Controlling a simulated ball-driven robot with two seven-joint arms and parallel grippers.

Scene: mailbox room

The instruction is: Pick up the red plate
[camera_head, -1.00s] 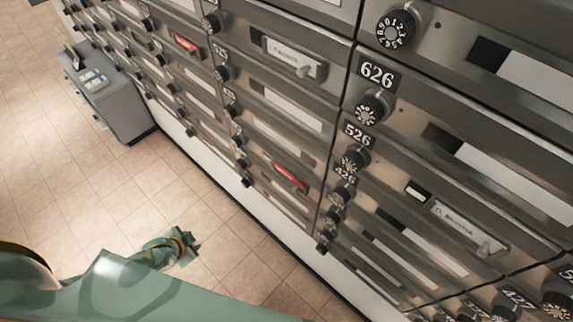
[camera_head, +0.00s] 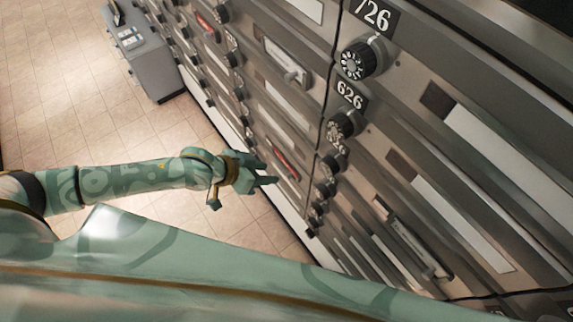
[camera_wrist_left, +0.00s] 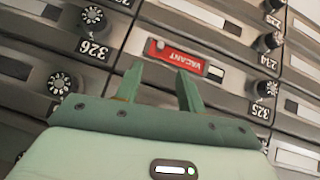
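A red plate marked VACANT (camera_wrist_left: 180,60) sits in a metal frame on a mailbox front in the left wrist view, its lettering upside down. In the head view a red plate (camera_head: 287,163) shows low on the mailbox wall, just beyond my left gripper (camera_head: 268,173). My left gripper also shows in the left wrist view (camera_wrist_left: 158,80). Its two fingers are apart with nothing between them, pointing at the mailbox front just below the plate in that picture. The fingers look apart from the plate. My right gripper is not in view.
Another red plate (camera_head: 206,26) is farther along the wall. Round black dials (camera_head: 357,60) stick out beside the number labels. A grey box-like unit (camera_head: 150,60) stands on the tiled floor (camera_head: 60,110) by the wall.

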